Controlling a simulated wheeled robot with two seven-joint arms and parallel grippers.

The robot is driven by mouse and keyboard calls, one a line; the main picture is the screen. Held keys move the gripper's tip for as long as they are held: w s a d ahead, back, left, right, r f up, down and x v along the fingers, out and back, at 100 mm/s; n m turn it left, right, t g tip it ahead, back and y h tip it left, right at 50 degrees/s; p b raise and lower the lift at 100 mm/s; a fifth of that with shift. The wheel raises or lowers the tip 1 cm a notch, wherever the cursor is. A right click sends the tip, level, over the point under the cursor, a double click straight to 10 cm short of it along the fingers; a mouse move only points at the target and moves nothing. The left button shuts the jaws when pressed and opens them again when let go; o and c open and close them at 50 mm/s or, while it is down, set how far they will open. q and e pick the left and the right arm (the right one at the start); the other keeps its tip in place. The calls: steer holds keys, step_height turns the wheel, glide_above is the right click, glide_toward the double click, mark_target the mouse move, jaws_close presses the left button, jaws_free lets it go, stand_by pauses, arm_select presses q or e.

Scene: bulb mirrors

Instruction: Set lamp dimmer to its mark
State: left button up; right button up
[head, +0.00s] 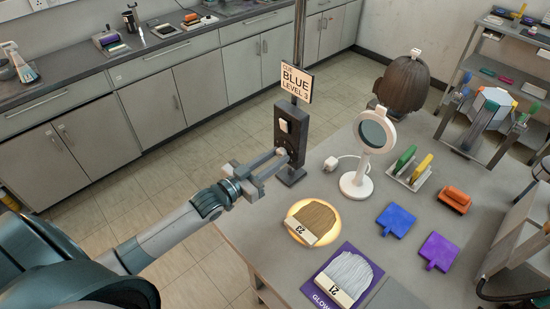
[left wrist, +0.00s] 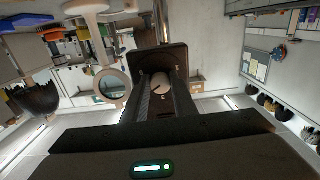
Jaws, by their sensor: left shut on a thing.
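A dark upright dimmer panel (head: 289,122) stands on a foot at the table's left edge, with a white switch on its upper part. A sign (head: 296,81) on top reads "CUE BLUE LEVEL" and a small number. My left gripper (head: 283,157) reaches to the panel's lower part and is shut on the dimmer knob. In the left wrist view the pale round knob (left wrist: 161,82) shows between the two fingers, with a dark line on its face and small marks on the panel around it. The fingers hide part of the dial. My right gripper is not in view.
On the table (head: 262,225) are a round mirror (head: 374,131) on a white stand, a glowing disc with a tan swatch (head: 314,220), a grey swatch (head: 347,276), a blue paddle (head: 396,220), a purple paddle (head: 438,250) and an orange block (head: 454,200). A dark-haired head form (head: 403,84) stands behind.

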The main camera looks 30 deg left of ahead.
arm_select(q)
steer(key=shift+f, duration=0.1)
steer(key=o, duration=1)
steer(key=shift+o, duration=0.2)
steer(key=shift+s, duration=0.15)
steer(key=b+v, duration=0.4)
steer(key=v, duration=1.3)
steer(key=shift+a, duration=0.1)
